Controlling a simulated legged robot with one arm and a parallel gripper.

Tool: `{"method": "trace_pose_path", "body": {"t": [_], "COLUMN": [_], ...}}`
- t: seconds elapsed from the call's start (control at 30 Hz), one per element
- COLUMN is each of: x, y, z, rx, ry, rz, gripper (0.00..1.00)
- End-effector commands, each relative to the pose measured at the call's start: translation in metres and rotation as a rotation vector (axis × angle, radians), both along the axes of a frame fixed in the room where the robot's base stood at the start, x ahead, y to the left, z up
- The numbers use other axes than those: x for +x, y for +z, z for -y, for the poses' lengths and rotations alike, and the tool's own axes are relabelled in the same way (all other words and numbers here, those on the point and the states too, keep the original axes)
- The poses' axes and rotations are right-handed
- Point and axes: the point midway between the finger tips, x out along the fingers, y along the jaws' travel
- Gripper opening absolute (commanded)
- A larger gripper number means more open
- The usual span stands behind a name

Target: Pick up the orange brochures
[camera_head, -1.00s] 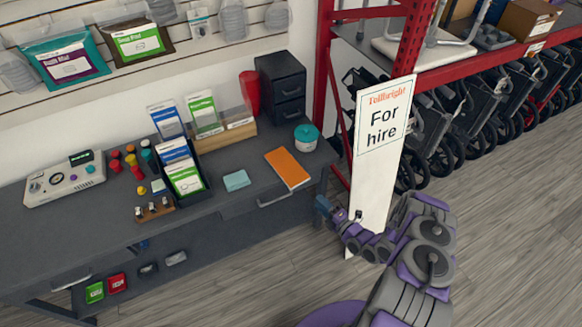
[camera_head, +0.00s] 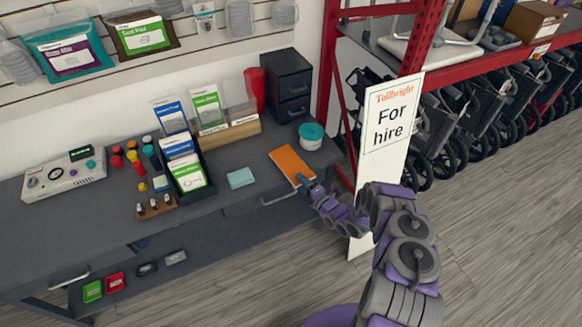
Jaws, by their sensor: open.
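The orange brochures (camera_head: 289,162) lie flat as a thin stack with a pale edge on the right end of the dark grey counter (camera_head: 240,200). My gripper (camera_head: 304,181) is at the near right corner of the stack, reaching in from the lower right. Its jaws are open and small in the view. I cannot tell whether they touch the brochures or how high they are above the counter. The gripper hides a little of that corner.
A teal-lidded tub (camera_head: 311,136) stands just right of the brochures, with black drawers (camera_head: 290,85) behind. A light blue pad (camera_head: 240,178) and a leaflet rack (camera_head: 186,172) are to the left. The "For hire" sign (camera_head: 387,140) stands close beside my arm.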

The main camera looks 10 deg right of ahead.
Motion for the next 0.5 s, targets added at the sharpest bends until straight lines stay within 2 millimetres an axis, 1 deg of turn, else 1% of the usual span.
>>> {"method": "trace_pose_path", "body": {"t": [0.03,0.1,0.37,0.5], "x": [0.0071,0.0136,0.0168,0.0164], "y": [-0.0004,0.0004,0.0011,0.0012], "z": [-0.0031,-0.0049,-0.0047,-0.0063], "rx": [-0.001,0.003,0.006,0.004], "ry": [0.001,0.0,-0.002,-0.001], "rz": [0.004,0.004,0.002,0.002], "gripper": [0.45,0.45,0.45,0.32]}}
